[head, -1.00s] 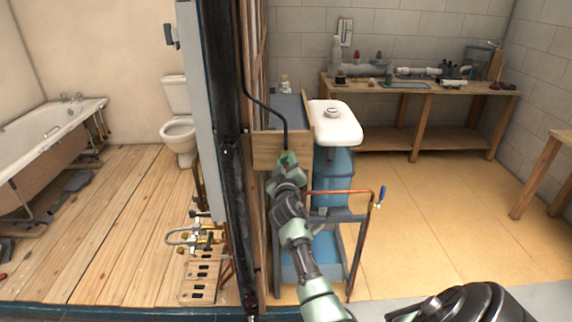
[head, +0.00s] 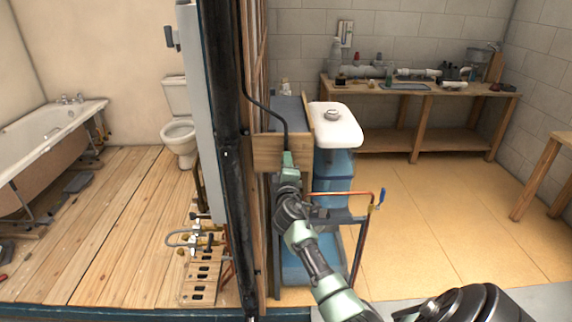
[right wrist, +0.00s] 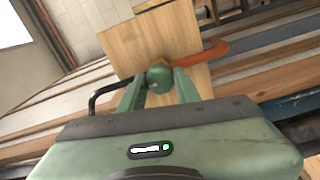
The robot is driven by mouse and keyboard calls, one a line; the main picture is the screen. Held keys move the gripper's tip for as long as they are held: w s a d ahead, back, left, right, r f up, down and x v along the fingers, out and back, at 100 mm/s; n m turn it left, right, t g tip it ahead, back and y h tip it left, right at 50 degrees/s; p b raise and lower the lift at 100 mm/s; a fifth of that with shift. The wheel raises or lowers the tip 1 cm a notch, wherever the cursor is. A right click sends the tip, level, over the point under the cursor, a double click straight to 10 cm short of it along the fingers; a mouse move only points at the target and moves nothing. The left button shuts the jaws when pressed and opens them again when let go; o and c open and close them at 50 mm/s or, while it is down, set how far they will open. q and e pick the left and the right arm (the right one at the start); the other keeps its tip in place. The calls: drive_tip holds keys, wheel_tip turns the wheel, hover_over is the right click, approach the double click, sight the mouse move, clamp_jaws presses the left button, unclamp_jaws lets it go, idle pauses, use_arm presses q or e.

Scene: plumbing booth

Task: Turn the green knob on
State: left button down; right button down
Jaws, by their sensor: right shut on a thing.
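The green knob (right wrist: 159,77) is a rounded green piece in front of a wooden board (right wrist: 160,40) in the right wrist view. The two fingers of my right gripper (right wrist: 158,88) are shut on it from both sides. In the head view my right gripper (head: 288,163) is at the wooden board (head: 270,150) beside the dark post, and it hides the knob there. An orange-red piece (right wrist: 205,54) sticks out to the right of the knob in the wrist view. My left gripper is not in view.
A black bent pipe (head: 270,108) runs down just above the gripper. A workbench (head: 440,88) is behind. Open floor lies to the right.

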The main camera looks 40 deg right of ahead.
drive_tip(key=shift+f, duration=0.15)
idle(0.3)
drive_tip(key=c, duration=1)
unclamp_jaws()
drive_tip(key=v, duration=0.8)
drive_tip(key=shift+w+b, duration=0.1)
drive_tip(key=shift+b, duration=0.25)
